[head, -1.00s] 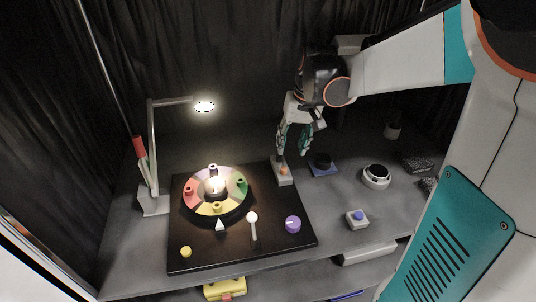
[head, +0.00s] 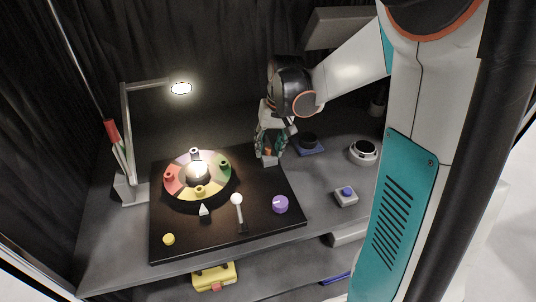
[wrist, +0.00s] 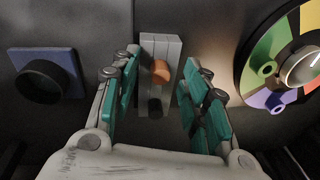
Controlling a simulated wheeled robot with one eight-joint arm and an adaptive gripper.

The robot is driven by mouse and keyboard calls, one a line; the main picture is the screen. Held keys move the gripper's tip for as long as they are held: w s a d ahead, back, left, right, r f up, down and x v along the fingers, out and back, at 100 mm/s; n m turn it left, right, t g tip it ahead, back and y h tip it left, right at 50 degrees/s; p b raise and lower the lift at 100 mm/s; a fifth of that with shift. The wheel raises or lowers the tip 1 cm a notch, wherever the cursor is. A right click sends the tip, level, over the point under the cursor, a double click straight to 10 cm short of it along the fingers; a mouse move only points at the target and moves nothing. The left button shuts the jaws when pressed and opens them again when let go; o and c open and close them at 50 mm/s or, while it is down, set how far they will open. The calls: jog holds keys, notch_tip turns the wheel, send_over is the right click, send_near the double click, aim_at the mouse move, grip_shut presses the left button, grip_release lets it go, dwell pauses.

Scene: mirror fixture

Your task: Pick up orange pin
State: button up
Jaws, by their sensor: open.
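The orange pin (wrist: 161,71) stands in a grey block (wrist: 161,45) on the table. In the wrist view it shows between my gripper's two teal fingers (wrist: 157,100), which are open on either side of it and apart from it. In the head view my gripper (head: 270,148) is over the grey block (head: 268,160) at the back right of the black board, and the orange pin (head: 268,152) shows small between the fingers. A dark round hole or peg (wrist: 155,108) shows on the block nearer the palm.
The colored wheel (head: 229,178) with several pegs is on the black board (head: 265,235), left of my gripper. A black round part on a blue base (head: 311,147) stands close on the right. A lamp (head: 128,150) stands at the left. A purple knob (head: 280,204) is in front.

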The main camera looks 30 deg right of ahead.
aim_at(269, 148)
jog(key=c, duration=1)
jog(key=shift+o, duration=0.2)
jog(key=shift+r, duration=0.1)
notch_tip(269, 148, up, 10)
jog(key=p, duration=0.4)
